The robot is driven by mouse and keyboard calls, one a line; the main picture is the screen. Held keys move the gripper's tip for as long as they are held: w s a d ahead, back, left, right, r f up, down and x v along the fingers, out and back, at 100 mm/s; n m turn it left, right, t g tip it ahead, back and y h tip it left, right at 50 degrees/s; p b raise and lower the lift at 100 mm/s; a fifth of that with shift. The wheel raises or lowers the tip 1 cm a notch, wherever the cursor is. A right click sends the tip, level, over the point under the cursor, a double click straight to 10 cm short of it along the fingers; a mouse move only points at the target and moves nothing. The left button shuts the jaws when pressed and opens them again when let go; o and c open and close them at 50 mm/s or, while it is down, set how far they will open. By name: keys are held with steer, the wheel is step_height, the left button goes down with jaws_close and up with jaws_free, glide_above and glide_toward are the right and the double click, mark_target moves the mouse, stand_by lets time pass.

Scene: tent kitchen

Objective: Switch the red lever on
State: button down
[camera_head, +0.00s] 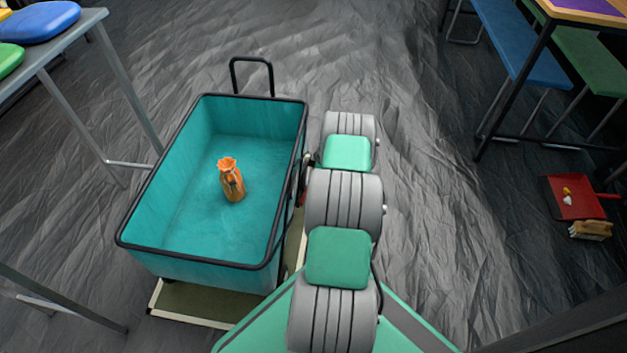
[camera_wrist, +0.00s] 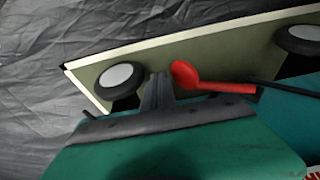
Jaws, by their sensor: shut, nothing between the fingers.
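The red lever (camera_wrist: 205,80) shows in the wrist view, with a rounded end at its left and a thinner shaft running right. My gripper (camera_wrist: 157,80) is shut and empty, its fingertips just left of the lever's rounded end. Whether they touch it I cannot tell. In the head view a small red bit at the right side of the teal cart (camera_head: 180,265) may be the lever, mostly hidden by my arm. My gripper is hidden there.
The cart has a black rim, a black handle (camera_head: 252,64) and an orange vase-like object (camera_head: 231,181) inside. Wheels (camera_wrist: 119,79) and a pale-edged base panel (camera_wrist: 220,50) lie behind the lever. A red dustpan (camera_head: 572,198) lies right. Floor between is clear.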

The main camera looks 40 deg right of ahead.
steer(key=shift+r, duration=0.1)
steer(key=p+v, duration=0.3)
steer(key=v, duration=0.4)
steer(key=shift+r, duration=0.3)
steer(key=shift+s+d, duration=0.1)
